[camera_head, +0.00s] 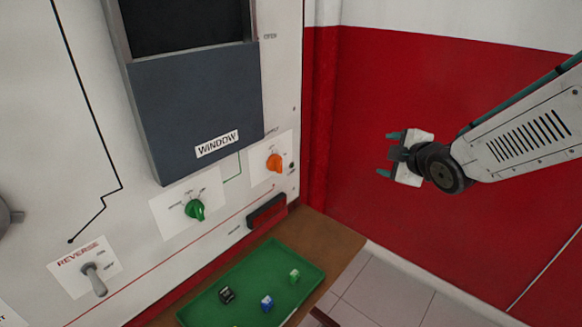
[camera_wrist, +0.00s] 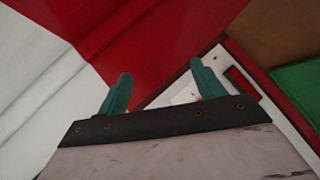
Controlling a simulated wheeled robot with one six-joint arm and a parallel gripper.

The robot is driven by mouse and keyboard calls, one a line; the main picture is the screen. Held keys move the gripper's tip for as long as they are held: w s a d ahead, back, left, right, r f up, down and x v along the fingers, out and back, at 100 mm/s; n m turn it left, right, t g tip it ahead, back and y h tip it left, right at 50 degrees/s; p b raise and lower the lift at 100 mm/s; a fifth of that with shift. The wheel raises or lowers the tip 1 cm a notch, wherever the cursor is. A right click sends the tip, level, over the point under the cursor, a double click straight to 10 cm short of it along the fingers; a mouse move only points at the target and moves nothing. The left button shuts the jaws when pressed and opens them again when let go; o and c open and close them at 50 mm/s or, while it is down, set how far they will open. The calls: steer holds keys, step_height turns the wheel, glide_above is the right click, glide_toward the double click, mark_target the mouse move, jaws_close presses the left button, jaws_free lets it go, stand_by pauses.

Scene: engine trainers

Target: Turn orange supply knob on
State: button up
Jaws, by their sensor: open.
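The orange supply knob (camera_head: 274,162) sits on a white label plate on the upright panel, right of the WINDOW plate, in the head view. Its pointer setting is too small to read. My gripper (camera_head: 384,154) is right of the knob, in front of the red wall, with its fingers pointing left toward the panel. It is apart from the knob and holds nothing. In the wrist view my gripper (camera_wrist: 160,92) shows two teal fingers spread apart. I cannot make out the orange knob clearly in the wrist view.
A green knob (camera_head: 195,209) and a REVERSE toggle switch (camera_head: 95,279) are on the panel. A dark red rocker (camera_head: 267,211) sits below the orange knob. A green tray (camera_head: 240,289) with several small cubes lies on a brown table (camera_head: 335,243).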

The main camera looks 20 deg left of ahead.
steer(key=a+f+n+g+y, duration=0.1)
steer(key=a+f+n+y, duration=0.4)
steer(key=a, duration=0.6)
steer(key=n+g+y, duration=0.3)
steer(key=n+y, duration=0.2)
steer(key=n, duration=0.1)
glide_toward(281, 166)
steer(key=a, duration=0.2)
steer(key=x, duration=0.7)
steer(key=shift+w+a, duration=0.2)
steer(key=shift+w, duration=0.3)
steer(key=c, duration=1)
